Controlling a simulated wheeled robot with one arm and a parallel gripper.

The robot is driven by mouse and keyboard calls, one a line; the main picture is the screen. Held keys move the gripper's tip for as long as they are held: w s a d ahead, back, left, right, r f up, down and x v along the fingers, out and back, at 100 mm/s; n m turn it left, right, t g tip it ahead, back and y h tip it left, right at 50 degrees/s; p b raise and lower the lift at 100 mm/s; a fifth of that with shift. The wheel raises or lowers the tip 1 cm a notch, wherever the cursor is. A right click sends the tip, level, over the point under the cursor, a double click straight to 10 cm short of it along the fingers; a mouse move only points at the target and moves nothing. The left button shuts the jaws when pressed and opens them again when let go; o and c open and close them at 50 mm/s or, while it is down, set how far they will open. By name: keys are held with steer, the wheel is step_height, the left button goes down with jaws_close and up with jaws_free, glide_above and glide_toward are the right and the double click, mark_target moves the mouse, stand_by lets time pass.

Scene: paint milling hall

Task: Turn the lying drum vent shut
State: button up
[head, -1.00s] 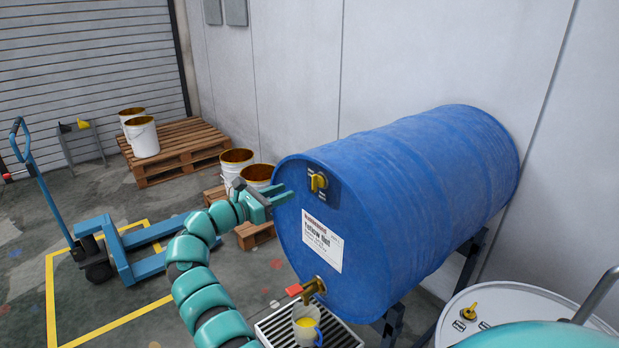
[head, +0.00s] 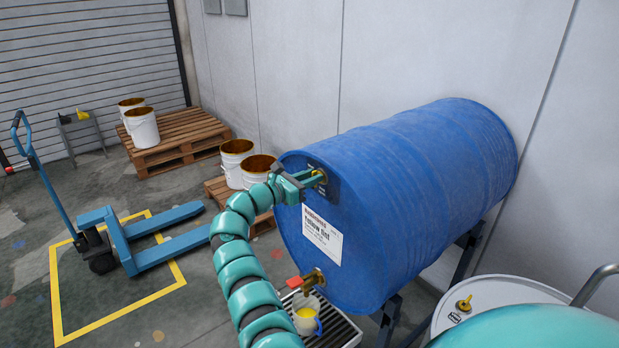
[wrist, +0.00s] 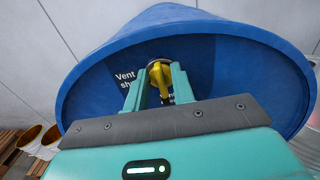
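The blue drum (head: 410,200) lies on its side on a dark stand. Its yellow vent knob (wrist: 160,75) sits high on the round end face, on a dark plate with white lettering. "Vent" and part of "sh" show left of the knob in the wrist view; lettering to its right is mostly hidden. My gripper (head: 315,178) is at the vent and hides most of it in the head view. In the wrist view its two fingers (wrist: 156,85) stand apart on either side of the knob, with a narrow gap visible at the left. I see no firm grip.
A brass tap with a red handle (head: 296,282) sits low on the drum face, above a mug (head: 306,318) on a grated tray. A white drum (head: 490,295) stands at the lower right. Pails, pallets and a blue pallet truck (head: 160,240) stand left.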

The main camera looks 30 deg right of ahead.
jaws_close()
steer(key=shift+s+m+b, duration=0.1)
steer(key=shift+m+b, duration=0.25)
steer(key=shift+m, duration=0.35)
steer(key=m+b, duration=0.4)
steer(key=m, duration=0.1)
steer(key=s+f+m+b, duration=0.1)
steer(key=m+b, duration=0.4)
steer(key=m, duration=0.1)
steer(key=m+b, duration=0.4)
steer(key=m, duration=0.1)
steer(key=shift+s+f+b, duration=0.15)
steer(key=shift+f+b, duration=0.1)
steer(key=shift+b, duration=0.1)
steer(key=shift+r+m, duration=0.1)
steer(key=shift+m, duration=0.3)
